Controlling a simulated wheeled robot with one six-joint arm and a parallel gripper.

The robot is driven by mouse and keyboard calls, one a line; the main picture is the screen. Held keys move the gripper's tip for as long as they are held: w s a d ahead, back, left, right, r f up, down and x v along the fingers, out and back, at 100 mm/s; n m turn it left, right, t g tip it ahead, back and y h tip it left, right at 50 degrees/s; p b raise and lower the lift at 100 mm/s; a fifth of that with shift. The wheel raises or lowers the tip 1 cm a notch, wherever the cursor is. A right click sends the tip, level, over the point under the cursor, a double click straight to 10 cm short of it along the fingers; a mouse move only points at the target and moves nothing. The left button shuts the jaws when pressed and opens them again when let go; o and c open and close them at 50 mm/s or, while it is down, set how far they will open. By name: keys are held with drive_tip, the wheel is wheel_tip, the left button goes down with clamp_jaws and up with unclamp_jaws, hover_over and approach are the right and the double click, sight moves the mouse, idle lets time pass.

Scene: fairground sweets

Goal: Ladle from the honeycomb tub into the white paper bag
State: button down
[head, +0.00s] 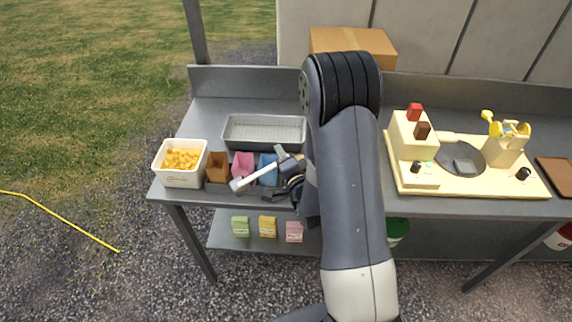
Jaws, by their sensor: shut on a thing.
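The honeycomb tub (158,178) is a cream, open container at the left end of the counter. Yellow-orange pieces (181,159) lie in it. My gripper (284,181) is right of the tub, over the counter's front part, and shut on a pale long-handled tool, the ladle (251,178). The ladle slants down to the left, over the row of paper bags. Whether its bowl holds anything cannot be told. I see a brown bag (217,168), a pink bag (242,163) and a blue bag (265,165). No white bag shows; my arm hides part of the counter.
An empty grey metal tray (264,145) lies behind the bags. A cardboard box (352,42) stands at the back. Right of my arm is a cream board (440,187) with a round dark plate and utensils. Small coloured packets (267,227) stand on the lower shelf.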

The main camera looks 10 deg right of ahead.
wheel_tip(320, 180, up, 14)
drive_tip(key=w+d+n+g+y+b, duration=0.1)
drive_tip(key=n+y+b, duration=0.5)
drive_tip(key=n, duration=1.4)
drive_tip(key=g+y, duration=0.1)
drive_tip(key=y, duration=0.2)
drive_tip(key=shift+w+n+g, duration=0.15)
drive_tip(key=shift+n+g, duration=0.15)
drive_tip(key=shift+g, duration=0.1)
